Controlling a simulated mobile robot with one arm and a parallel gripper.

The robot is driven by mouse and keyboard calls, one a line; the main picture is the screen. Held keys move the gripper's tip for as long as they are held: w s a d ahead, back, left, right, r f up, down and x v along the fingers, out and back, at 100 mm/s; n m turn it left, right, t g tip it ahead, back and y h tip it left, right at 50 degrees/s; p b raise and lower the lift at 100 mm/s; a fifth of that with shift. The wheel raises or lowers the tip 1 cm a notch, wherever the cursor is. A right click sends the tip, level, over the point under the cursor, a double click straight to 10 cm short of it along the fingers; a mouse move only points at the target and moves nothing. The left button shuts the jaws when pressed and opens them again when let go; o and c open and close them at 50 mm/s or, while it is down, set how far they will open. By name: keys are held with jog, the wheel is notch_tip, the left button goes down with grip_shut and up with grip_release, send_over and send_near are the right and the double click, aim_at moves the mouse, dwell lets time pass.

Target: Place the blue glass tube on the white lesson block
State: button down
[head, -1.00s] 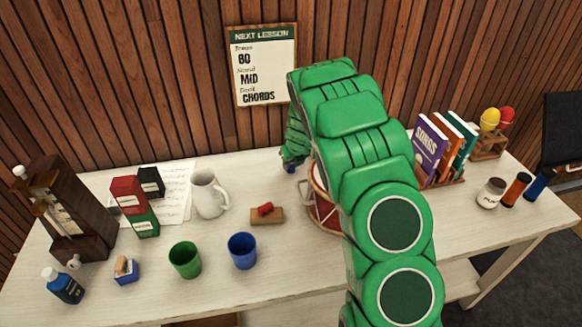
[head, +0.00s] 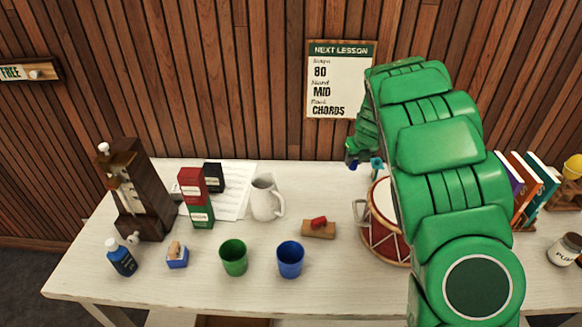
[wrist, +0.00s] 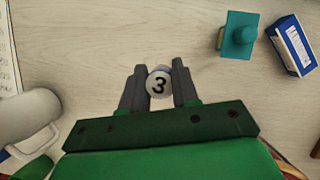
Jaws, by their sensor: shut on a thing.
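My gripper (wrist: 159,84) is shut on a small round thing, likely the blue glass tube (wrist: 159,72). Its end faces the wrist camera, pale with a dark "3" and a bluish edge. In the head view my gripper (head: 353,158) is small and partly hidden by my arm, with a bit of blue at its tip, over the back of the table right of the white pitcher. I cannot make out a white lesson block.
The white pitcher (head: 265,197) and drum (head: 384,225) stand near my arm. A teal object (wrist: 238,40) and a blue-white box (wrist: 291,46) lie beyond my gripper. Green (head: 233,258) and blue (head: 290,260) cups and a wooden piece (head: 318,232) with a red item are in front.

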jog(key=w+a+r+n+y, duration=0.1)
jog(key=w+a+n, duration=0.3)
jog(key=a, duration=1.1)
notch_tip(320, 180, up, 3)
jog(key=n+g+y, duration=0.2)
jog(key=n+g, duration=0.3)
jog(key=n, duration=0.7)
send_over(173, 188)
jog(key=d, duration=0.2)
jog(key=shift+f, duration=4.75)
jog(key=shift+f, duration=0.1)
jog(key=c, duration=0.8)
grip_release()
jog(key=shift+c, duration=0.2)
